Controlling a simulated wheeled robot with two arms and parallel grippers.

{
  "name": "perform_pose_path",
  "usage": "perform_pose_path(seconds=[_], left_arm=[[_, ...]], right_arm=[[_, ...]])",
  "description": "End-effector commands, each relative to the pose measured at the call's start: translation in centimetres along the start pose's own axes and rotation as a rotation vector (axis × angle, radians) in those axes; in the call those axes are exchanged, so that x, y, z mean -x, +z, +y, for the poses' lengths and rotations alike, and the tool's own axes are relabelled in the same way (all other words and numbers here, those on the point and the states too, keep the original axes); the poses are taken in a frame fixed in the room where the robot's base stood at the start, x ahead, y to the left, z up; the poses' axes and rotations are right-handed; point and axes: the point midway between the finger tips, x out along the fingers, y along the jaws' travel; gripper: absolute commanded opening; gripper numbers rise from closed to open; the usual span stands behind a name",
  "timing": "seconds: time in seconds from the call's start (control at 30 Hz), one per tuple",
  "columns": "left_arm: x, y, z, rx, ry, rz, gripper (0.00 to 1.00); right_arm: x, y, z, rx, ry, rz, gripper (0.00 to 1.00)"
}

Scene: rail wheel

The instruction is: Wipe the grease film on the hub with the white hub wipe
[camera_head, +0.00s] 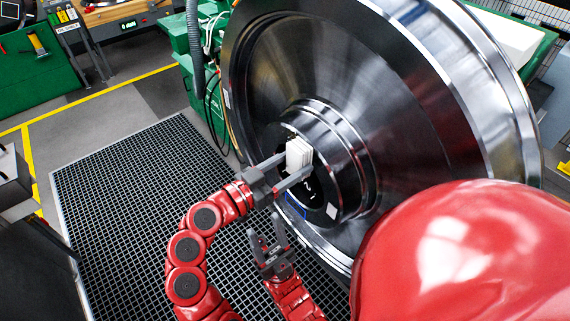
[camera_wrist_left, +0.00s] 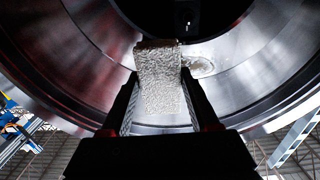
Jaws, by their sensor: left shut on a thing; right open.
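The white hub wipe (camera_head: 299,154) is a ridged pale block in front of the hub (camera_head: 338,150) of the big steel wheel. My left gripper (camera_head: 295,170) is shut on it, one finger on each side. In the left wrist view, the wipe (camera_wrist_left: 160,82) stands up between my fingers, its far end over the hub's ring (camera_wrist_left: 225,55). I cannot tell whether it touches the metal. A pale smeared patch (camera_wrist_left: 200,67), which looks like the grease film, shows just right of the wipe; part may be hidden behind it. My right gripper (camera_head: 268,238) is open and empty, below the left one.
The wheel's wide disc (camera_head: 400,90) fills the upper right. A black floor grating (camera_head: 130,190) lies to the left. A green machine with hoses (camera_head: 190,60) stands behind the wheel. Green cabinets (camera_head: 35,65) are at the far left. The space over the grating is open.

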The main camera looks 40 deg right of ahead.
Motion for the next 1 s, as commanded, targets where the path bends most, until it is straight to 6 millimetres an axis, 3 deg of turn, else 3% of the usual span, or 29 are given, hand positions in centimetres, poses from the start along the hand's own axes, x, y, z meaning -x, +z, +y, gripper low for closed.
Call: perform_pose_path(seconds=[1.0], left_arm=[[-0.92,0.06,-0.02,0.001,0.000,0.001,0.17]], right_arm=[[0.53,0.09,-0.03,0.000,0.000,0.000,0.50]])
